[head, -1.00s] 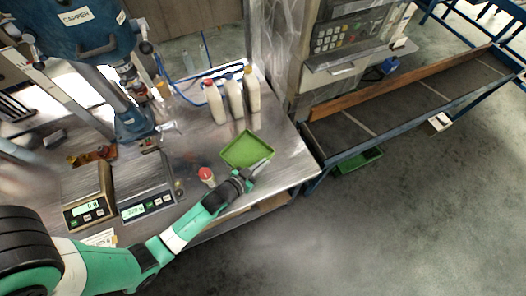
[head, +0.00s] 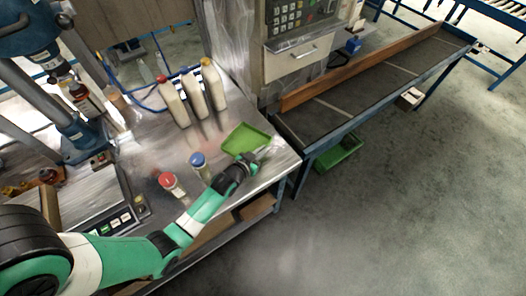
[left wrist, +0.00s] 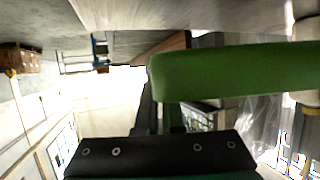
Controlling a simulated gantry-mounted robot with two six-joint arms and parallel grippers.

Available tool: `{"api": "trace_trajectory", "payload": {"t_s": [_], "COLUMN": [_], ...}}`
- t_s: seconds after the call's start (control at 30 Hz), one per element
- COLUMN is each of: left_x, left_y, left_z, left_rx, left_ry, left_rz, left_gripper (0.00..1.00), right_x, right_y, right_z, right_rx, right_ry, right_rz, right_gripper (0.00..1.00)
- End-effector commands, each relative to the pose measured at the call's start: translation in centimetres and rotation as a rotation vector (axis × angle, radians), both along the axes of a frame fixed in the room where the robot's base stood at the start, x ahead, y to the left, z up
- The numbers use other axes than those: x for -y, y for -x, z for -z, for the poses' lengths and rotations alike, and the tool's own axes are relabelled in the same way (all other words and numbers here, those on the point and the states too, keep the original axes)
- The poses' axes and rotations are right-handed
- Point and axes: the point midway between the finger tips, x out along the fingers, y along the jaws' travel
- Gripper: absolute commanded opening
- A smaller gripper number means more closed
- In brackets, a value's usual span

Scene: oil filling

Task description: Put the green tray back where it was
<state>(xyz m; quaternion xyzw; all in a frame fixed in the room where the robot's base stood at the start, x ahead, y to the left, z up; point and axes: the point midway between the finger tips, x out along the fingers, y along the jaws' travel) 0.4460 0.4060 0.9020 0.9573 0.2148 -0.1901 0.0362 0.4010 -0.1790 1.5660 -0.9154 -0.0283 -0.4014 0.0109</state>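The green tray (head: 243,138) is at the right end of the metal workbench, near its edge. My left gripper (head: 249,160) reaches in from the left and is shut on the tray's near edge. In the left wrist view the tray (left wrist: 235,72) shows as a broad green band just beyond the dark fingers (left wrist: 160,116). I cannot tell whether the tray touches the bench. My right gripper is not in view.
A red-capped jar (head: 172,186) and a blue-capped jar (head: 199,165) stand left of the tray. Several white bottles (head: 194,98) stand behind. A scale (head: 108,222) is at left. A green bin (head: 338,153) sits under the conveyor (head: 375,84) at right.

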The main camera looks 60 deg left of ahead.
Motion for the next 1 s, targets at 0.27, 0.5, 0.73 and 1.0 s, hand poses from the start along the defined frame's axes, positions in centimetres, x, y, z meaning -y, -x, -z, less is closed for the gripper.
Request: {"api": "trace_trajectory", "payload": {"t_s": [0.27, 0.5, 0.73, 1.0], "left_x": [0.0, 0.0, 0.0, 0.0], "left_y": [0.0, 0.0, 0.0, 0.0], "left_z": [4.0, 6.0, 6.0, 6.1], "left_rx": [0.001, 0.002, 0.001, 0.001], "left_ry": [-0.002, -0.002, -0.002, -0.002], "left_rz": [0.000, 0.000, 0.000, 0.000], "left_gripper": [0.00, 0.00, 0.00, 0.00], "right_x": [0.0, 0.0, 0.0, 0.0], "right_y": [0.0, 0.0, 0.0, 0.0], "right_z": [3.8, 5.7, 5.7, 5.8], "right_rx": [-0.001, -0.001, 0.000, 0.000], "right_ry": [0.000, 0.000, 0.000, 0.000], "right_rz": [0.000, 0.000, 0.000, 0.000], "right_gripper": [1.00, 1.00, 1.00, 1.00]}}
